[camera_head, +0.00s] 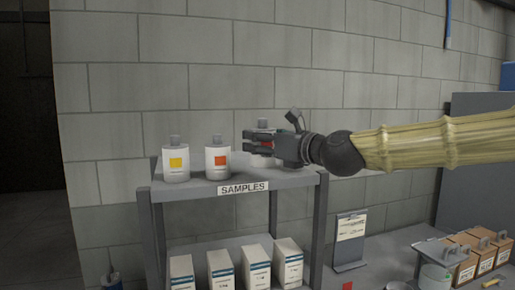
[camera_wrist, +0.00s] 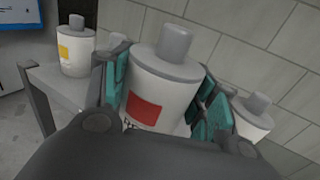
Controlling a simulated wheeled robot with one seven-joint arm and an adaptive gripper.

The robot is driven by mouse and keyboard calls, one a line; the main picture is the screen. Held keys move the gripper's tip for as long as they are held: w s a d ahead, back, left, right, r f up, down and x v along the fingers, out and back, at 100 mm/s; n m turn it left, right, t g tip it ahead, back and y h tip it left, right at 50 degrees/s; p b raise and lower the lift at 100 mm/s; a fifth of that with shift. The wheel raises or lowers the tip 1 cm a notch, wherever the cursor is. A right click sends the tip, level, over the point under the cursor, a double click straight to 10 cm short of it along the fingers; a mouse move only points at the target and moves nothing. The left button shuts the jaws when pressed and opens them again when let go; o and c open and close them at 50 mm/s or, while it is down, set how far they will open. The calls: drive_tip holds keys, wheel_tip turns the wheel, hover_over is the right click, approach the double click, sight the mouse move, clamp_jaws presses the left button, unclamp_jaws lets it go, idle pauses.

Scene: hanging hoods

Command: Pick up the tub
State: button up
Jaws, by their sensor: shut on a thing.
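A white bottle-like tub with a grey cap and a red label (camera_wrist: 150,100) is between the teal pads of my gripper in the wrist view. It is partly hidden behind the fingers in the head view (camera_head: 264,123). My gripper (camera_head: 258,142) reaches in from the right above the shelf top and is shut on this tub. The tub looks upright in the head view; I cannot tell whether its base touches the shelf. A similar tub with a yellow label (camera_head: 176,162) and one with an orange-red label (camera_head: 217,160) stand to its left.
The grey shelf unit, marked SAMPLES (camera_head: 243,188), stands against a block wall. White cartons (camera_head: 256,268) fill its lower level. Another white container (camera_wrist: 253,118) is close to my right finger in the wrist view.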

drive_tip(key=s+d+b, duration=0.2)
drive_tip(key=s, duration=0.6)
drive_tip(key=shift+s+r, duration=0.4)
drive_tip(key=shift+r, duration=0.05)
